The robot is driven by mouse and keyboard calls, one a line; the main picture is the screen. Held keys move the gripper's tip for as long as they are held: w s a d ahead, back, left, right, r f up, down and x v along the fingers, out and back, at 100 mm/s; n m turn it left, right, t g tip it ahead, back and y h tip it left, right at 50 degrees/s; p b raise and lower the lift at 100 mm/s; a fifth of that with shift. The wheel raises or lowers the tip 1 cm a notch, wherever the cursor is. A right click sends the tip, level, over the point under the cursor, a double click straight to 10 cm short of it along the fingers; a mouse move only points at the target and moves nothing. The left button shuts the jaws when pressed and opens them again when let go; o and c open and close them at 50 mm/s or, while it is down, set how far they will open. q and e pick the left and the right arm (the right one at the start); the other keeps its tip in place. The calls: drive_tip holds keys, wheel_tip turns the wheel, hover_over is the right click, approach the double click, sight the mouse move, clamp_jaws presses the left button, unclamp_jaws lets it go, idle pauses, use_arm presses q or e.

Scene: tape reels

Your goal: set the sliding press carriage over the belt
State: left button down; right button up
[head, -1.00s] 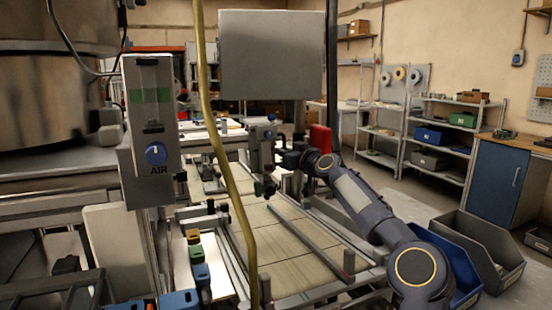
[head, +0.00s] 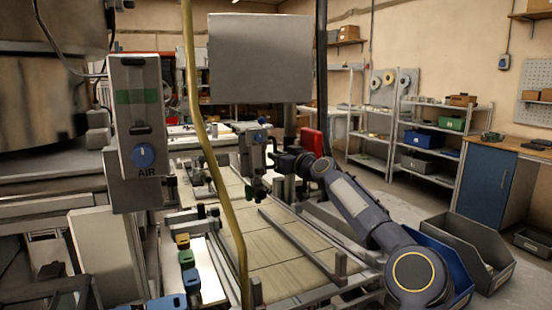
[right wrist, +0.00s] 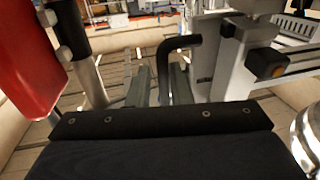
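The press carriage (head: 254,155) is a grey and blue unit on an upright frame, standing at the far part of the pale slatted belt (head: 275,245). My right gripper (head: 276,158) is beside it, on its right. In the right wrist view, a bent black handle (right wrist: 181,44) comes from the grey metal unit and dips down between my right gripper's fingers (right wrist: 161,84). The fingers look apart, with a gap beside the handle. Their contact with it is partly hidden behind the dark gripper body. My left gripper is not in view.
A red box (head: 312,141) stands close to my right wrist and shows large at left in the right wrist view (right wrist: 28,55). A yellow hose (head: 215,150) hangs in front of the belt. Blue and grey bins (head: 470,255) stand at the right.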

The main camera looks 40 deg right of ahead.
drive_tip(key=s+b, duration=0.3)
drive_tip(key=s, duration=0.3)
drive_tip(key=shift+s+a, duration=0.15)
drive_tip(key=shift+s, duration=0.25)
drive_tip(key=shift+r, duration=0.15)
